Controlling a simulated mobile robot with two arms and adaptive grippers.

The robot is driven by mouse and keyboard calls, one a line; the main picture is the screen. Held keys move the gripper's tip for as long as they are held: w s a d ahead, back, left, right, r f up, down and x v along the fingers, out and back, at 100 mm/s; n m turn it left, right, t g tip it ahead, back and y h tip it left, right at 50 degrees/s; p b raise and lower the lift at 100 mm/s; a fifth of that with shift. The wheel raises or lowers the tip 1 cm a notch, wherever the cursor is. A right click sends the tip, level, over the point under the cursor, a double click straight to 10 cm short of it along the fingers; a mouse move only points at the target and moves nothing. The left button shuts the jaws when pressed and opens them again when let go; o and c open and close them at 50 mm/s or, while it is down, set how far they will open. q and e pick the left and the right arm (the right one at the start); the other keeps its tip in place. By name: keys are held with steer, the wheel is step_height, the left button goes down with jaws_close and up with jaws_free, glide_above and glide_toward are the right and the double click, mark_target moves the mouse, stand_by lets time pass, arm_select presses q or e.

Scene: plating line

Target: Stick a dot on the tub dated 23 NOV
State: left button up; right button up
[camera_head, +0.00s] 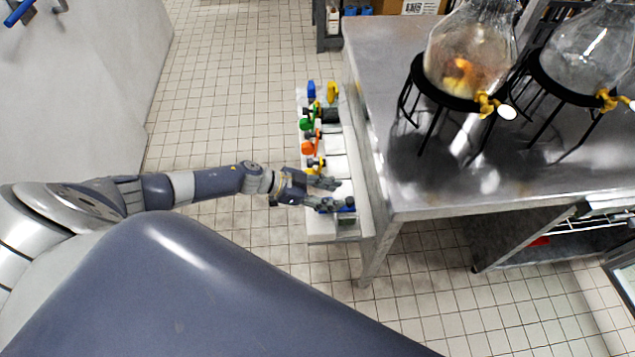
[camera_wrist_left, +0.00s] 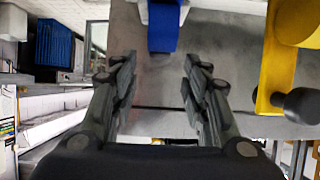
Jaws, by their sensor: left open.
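My left gripper (camera_head: 338,194) is over the near end of a narrow white shelf (camera_head: 320,228), its fingers spread. In the left wrist view the gripper (camera_wrist_left: 160,72) is open with nothing between its fingers. A blue piece (camera_wrist_left: 165,28) on a white body is ahead of the gap, apart from the fingers. A yellow piece (camera_wrist_left: 282,60) with a black knob is to the right. In the head view a small blue part (camera_head: 350,203) is by the lower finger. I cannot make out any dot, any tub or the date 23 NOV. My right gripper is out of view.
Blue (camera_head: 311,89), yellow (camera_head: 332,91), green (camera_head: 306,124) and orange (camera_head: 308,148) devices line the shelf. A steel table (camera_head: 420,190) to its right bears two glass dispensers (camera_head: 470,55) on black stands. Tiled floor is clear left of the shelf.

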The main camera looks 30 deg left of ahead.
arm_select(q)
steer(key=v, duration=0.5)
steer(key=shift+r, duration=0.15)
stand_by(0.6)
